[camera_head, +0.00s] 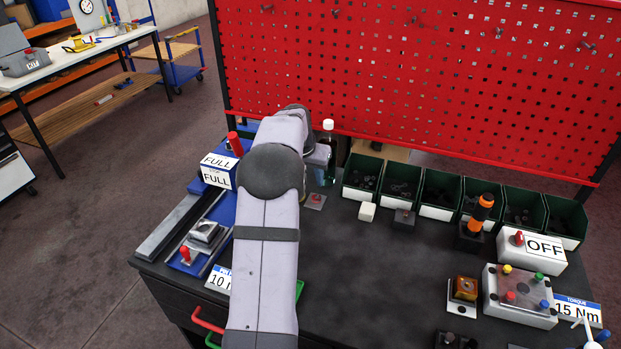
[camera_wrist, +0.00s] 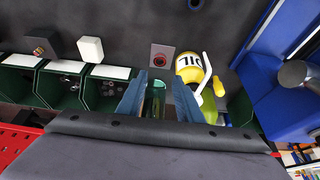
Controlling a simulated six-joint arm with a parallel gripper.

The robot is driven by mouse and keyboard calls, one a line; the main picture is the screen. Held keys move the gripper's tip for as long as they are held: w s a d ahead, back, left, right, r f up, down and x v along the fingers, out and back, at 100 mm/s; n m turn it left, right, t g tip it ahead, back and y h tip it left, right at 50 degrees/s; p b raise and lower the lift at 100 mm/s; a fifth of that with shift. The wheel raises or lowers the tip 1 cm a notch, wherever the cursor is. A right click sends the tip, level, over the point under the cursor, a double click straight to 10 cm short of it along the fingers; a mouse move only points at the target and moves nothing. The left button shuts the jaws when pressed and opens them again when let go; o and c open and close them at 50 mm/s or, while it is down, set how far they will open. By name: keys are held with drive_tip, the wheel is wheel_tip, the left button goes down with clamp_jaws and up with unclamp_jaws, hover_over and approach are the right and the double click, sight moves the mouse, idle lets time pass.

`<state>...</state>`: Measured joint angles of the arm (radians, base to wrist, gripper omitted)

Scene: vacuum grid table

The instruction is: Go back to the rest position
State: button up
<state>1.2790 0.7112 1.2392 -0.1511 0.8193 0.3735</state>
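My gripper (camera_wrist: 161,80) shows two blue fingers standing apart in the wrist view, with a clear gap between the tips. A green see-through item (camera_wrist: 157,102) shows in that gap; I cannot tell whether it is between the fingers or behind them, and no finger visibly touches it. In the head view my arm reaches forward over the table (camera_head: 370,270) to its back edge. There my gripper (camera_head: 318,157) is partly hidden by my arm, beside a white-capped bottle (camera_head: 328,125).
A yellow oil can (camera_wrist: 190,68) stands close beside the right finger. Green bins (camera_head: 403,182) line the back edge below a red pegboard (camera_head: 420,70). A white block (camera_head: 367,211) and a red-buttoned plate (camera_head: 315,201) lie nearby. The middle of the table is clear.

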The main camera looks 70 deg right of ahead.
drive_tip(key=shift+r, duration=0.1)
idle(0.4)
drive_tip(key=w+a+n+y, duration=0.1)
drive_tip(key=w+a+n, duration=0.2)
drive_tip(key=w+a, duration=0.5)
drive_tip(key=w+a+n+t+y, duration=0.1)
drive_tip(key=w+a+n, duration=0.25)
drive_tip(key=a, duration=0.85)
drive_tip(key=w+a+n+y, duration=0.1)
drive_tip(key=w+a+n, duration=0.1)
drive_tip(key=w+a, duration=0.65)
drive_tip(key=s+a+f+n, duration=0.25)
drive_tip(key=a+n, duration=0.25)
drive_tip(key=a, duration=1.3)
drive_tip(key=s+a+f+n, duration=0.1)
drive_tip(key=s+a+n, duration=0.1)
drive_tip(key=s+a, duration=0.3)
drive_tip(key=s+a+f+n+g+y, duration=0.1)
drive_tip(key=s+a+n, duration=0.1)
drive_tip(key=s+a, duration=0.3)
drive_tip(key=shift+s+a+f, duration=0.2)
drive_tip(key=shift+a+f, duration=0.05)
drive_tip(key=shift+a, duration=0.95)
